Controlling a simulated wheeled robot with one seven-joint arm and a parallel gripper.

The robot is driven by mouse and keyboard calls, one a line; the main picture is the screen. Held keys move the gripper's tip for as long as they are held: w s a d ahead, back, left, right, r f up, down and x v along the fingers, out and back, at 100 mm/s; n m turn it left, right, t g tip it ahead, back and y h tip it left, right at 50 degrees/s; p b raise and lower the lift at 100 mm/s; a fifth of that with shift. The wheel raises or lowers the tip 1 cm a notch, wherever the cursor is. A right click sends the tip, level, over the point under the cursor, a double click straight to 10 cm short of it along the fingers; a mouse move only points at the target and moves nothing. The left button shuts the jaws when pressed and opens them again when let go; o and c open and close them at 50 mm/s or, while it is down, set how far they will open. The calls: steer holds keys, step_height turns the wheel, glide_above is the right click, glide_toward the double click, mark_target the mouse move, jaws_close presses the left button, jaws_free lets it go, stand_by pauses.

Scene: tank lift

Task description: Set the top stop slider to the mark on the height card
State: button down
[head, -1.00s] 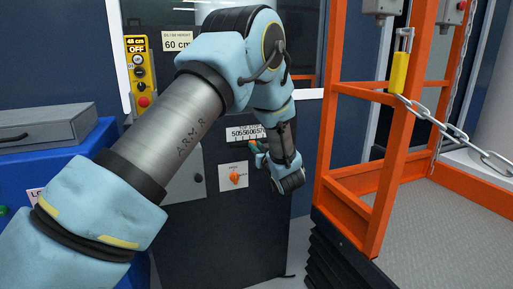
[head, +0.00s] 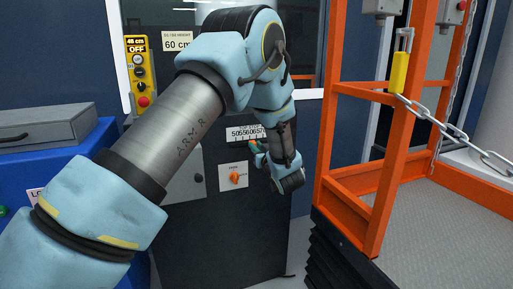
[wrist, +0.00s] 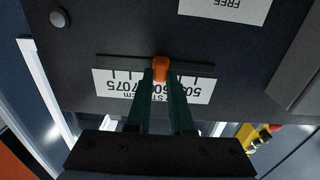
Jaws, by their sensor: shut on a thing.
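The height card (head: 177,41) on the window reads "60 cm". The top stop scale (head: 246,133) is a white strip on the dark cabinet, numbered from 50 upward, its right end hidden behind my arm. In the wrist view the scale (wrist: 198,88) appears upside down, below a dark slot. The orange slider knob (wrist: 160,69) sits in that slot around mid-scale; its exact reading is covered by the fingers. My gripper (wrist: 160,80) is shut on the knob with its green fingertips, and the gripper also shows in the head view (head: 258,149).
An orange rotary knob (head: 235,178) is on a white plate below the scale. A yellow pendant (head: 139,75) showing "OFF" hangs to the left. The orange lift frame (head: 394,140), chain (head: 440,125) and platform stand close to the right of my arm.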

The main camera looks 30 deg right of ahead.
steer(key=shift+a, duration=0.35)
steer(key=c, duration=0.8)
jaws_free()
steer(key=s+a, duration=0.1)
steer(key=s, duration=0.9)
steer(key=shift+s+a, duration=0.15)
steer(key=shift+s, duration=0.2)
steer(key=shift+s, duration=0.1)
